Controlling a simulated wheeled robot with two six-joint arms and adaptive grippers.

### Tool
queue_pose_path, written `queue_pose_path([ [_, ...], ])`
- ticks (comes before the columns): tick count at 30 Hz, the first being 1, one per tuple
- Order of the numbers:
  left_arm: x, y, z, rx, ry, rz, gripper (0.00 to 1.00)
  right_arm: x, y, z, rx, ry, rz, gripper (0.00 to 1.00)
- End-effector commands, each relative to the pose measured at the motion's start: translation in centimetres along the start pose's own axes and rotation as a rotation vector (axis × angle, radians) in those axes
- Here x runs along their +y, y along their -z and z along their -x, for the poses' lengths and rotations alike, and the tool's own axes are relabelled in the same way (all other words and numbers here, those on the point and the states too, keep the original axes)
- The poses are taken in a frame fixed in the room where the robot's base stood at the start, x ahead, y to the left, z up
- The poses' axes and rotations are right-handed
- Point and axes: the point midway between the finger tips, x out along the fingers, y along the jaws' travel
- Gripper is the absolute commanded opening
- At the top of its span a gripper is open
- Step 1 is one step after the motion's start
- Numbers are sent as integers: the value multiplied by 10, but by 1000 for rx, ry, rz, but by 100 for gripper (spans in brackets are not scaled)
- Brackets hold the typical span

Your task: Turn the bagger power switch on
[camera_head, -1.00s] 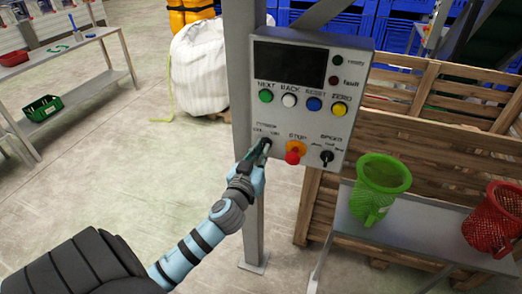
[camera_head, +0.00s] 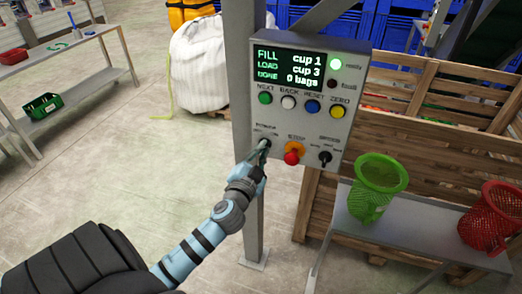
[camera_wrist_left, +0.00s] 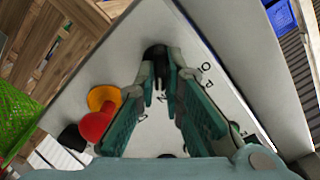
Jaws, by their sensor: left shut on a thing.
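The bagger's control panel (camera_head: 305,95) is a light grey box on a post. Its display (camera_head: 290,66) is lit with green and white text reading FILL cup 1, LOAD cup 3, DONE 0 bags. The ready lamp (camera_head: 335,63) glows bright; the fault lamp (camera_head: 332,84) is dark. My left gripper (camera_head: 263,145) is at the power switch at the panel's lower left and mostly hides it. In the left wrist view the fingertips (camera_wrist_left: 158,68) are closed on the black power switch knob (camera_wrist_left: 156,52). My right gripper is not in view.
A red stop button (camera_head: 292,157) on an orange base sits just right of the power switch, with a black speed knob (camera_head: 325,158) beyond it. Green (camera_head: 376,185) and red (camera_head: 490,215) net baskets stand on a grey shelf at the right.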

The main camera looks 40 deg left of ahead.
Motion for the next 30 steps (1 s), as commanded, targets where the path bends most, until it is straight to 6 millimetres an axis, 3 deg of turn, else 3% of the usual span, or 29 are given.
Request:
queue_pose_path([
  [20,0,0,0,1,0,-72,0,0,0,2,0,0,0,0],
  [21,0,0,0,0,0,-72,12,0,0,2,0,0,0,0],
  [24,0,0,0,0,0,-71,28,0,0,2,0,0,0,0],
  [30,0,0,0,0,0,-71,29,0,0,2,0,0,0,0],
])
